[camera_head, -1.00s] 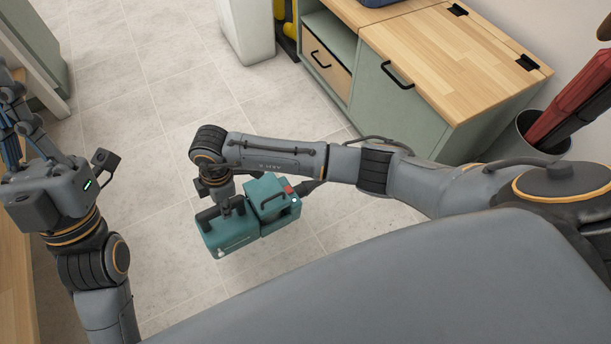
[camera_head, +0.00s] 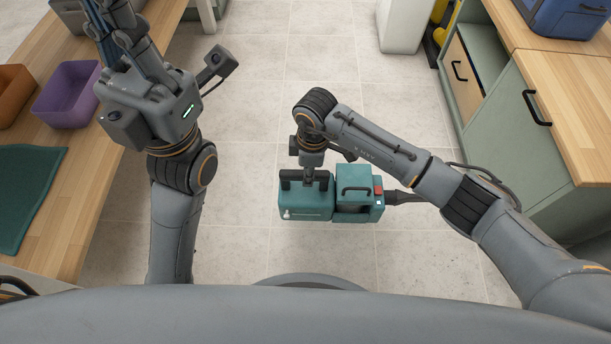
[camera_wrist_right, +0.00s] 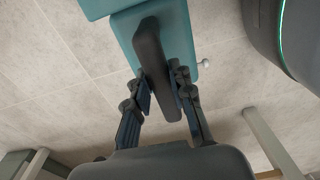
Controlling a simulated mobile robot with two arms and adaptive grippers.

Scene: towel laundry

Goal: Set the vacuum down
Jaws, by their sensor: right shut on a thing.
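The vacuum (camera_head: 335,198) is a teal, two-part boxy unit with a dark handle, a red button and a dark nozzle on its right side. My right gripper (camera_head: 309,181) is shut on its left handle and holds it in front of my base, over the tiled floor. In the right wrist view the fingers (camera_wrist_right: 160,95) close on the dark handle (camera_wrist_right: 157,62) from both sides, with the teal body (camera_wrist_right: 190,30) beyond. I cannot tell if the vacuum touches the floor. My left gripper (camera_head: 100,25) is raised at the upper left, its fingertips partly cut off by the frame edge.
A wooden counter (camera_head: 75,210) on the left carries a purple bin (camera_head: 66,92), an orange bin (camera_head: 12,90) and a green towel (camera_head: 25,190). A green cabinet (camera_head: 500,120) with a wooden top stands on the right. The tiled floor (camera_head: 270,80) between them is clear.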

